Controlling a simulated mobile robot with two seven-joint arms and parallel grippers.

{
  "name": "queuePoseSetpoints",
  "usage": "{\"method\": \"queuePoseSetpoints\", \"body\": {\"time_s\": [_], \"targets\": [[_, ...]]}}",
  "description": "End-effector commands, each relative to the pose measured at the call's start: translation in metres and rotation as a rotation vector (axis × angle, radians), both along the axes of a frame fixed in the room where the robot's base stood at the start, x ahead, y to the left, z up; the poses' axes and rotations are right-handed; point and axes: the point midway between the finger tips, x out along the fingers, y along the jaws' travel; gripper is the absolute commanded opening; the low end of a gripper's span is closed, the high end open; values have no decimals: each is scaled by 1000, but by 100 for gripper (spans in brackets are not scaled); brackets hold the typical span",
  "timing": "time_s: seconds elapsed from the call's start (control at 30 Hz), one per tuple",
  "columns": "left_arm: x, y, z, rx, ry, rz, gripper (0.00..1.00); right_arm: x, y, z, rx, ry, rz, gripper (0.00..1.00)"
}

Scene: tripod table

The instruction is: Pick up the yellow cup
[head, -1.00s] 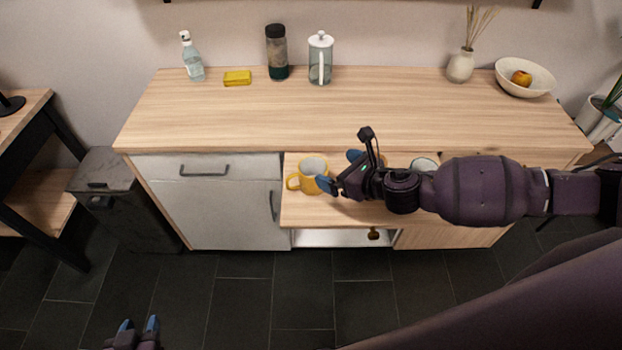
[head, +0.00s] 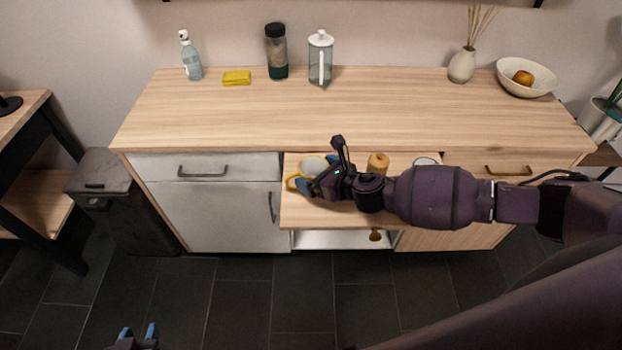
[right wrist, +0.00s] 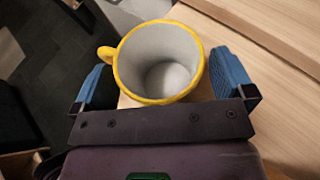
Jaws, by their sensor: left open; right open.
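The yellow cup (head: 313,164) stands upright on the pulled-out wooden board (head: 300,215) below the counter. Its inside is pale grey and its handle points left in the head view. My right gripper (head: 307,180) is open at the cup and partly covers it. In the right wrist view, the cup (right wrist: 160,62) is between the two blue fingers of the right gripper (right wrist: 168,85), with a visible gap on the right side. The handle lies near the left finger. My left gripper (head: 138,333) is open and empty, low over the floor at the bottom left.
A wooden cylinder-like item (head: 377,163) and another cup's rim (head: 426,161) show behind my right arm on the board. The counter (head: 230,120) above is mostly clear, with a spray bottle (head: 191,57), sponge (head: 237,78), glass press (head: 320,60) and fruit bowl (head: 527,82) at the back.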

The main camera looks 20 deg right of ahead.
Motion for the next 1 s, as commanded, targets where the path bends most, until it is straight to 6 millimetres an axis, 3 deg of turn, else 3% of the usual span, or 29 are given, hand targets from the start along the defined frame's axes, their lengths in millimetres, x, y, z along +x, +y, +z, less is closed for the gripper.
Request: {"method": "queuePoseSetpoints", "body": {"time_s": [0.27,0.63,0.87,1.0], "targets": [[0,0,-1,0,1,0,43,3,1,-1,0,0,-1,100],[2,0,0,0,-2,-2,43,3,1,0,0,-1,-1,47],[4,-1,1,0,-6,-2,43,3,1,0,-1,-1,-1,46],[4,-1,5,0,-8,-2,43,3,1,11,0,-3,-1,46]]}}
